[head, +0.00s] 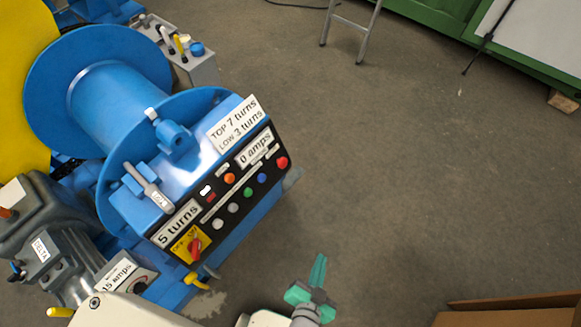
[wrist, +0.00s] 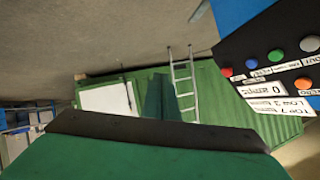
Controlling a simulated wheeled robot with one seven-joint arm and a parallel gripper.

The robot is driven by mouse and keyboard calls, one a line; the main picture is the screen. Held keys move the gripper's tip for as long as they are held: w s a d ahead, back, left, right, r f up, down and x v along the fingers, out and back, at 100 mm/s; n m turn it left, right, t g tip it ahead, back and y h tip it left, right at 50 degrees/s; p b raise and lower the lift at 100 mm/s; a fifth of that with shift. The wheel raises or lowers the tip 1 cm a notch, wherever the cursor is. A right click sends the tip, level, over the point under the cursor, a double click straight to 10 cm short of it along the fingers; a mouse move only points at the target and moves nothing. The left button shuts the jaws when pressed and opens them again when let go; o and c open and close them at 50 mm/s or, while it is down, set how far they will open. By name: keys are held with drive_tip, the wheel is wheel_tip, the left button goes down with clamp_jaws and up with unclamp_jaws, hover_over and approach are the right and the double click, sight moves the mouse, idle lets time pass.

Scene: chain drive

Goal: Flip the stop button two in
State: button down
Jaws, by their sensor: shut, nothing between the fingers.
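The black control panel (head: 208,213) on the blue drum machine carries several buttons; it also shows in the wrist view (wrist: 240,50). A red button (head: 282,162) sits at its right end, also in the wrist view (wrist: 227,72). Beside it are a blue button (head: 262,178), a green button (head: 248,194) and two whitish ones (head: 233,207). An orange button (head: 229,179) sits above them. The small labels are too fine to tell which is stop button two. My green gripper (head: 319,267) is shut and empty, below and right of the panel, apart from it.
A red rotary switch (head: 195,247) on a yellow plate is at the panel's lower left. A yellow-handled lever (head: 195,281) sticks out below it. A cardboard box (head: 510,312) is at lower right. The floor (head: 400,170) right of the panel is clear.

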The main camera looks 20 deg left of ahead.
sight(285, 163)
drive_tip(key=w+a+f+m+g+y, duration=0.3)
drive_tip(key=w+f+y, duration=0.15)
drive_tip(key=w, duration=0.75)
drive_tip(key=w+a+r+n+g+y, duration=0.1)
drive_tip(key=w+a+r+g+y, duration=0.2)
drive_tip(key=w+r+y, duration=0.4)
wheel_tip(285, 163, up, 3)
drive_tip(key=shift+w+a+f+n, duration=0.2)
drive_tip(key=shift+w+a+n, duration=0.3)
drive_tip(key=shift+w, duration=0.7)
drive_tip(key=shift+w+a, duration=0.1)
drive_tip(key=shift+a, duration=0.05)
drive_tip(key=x, duration=1.4)
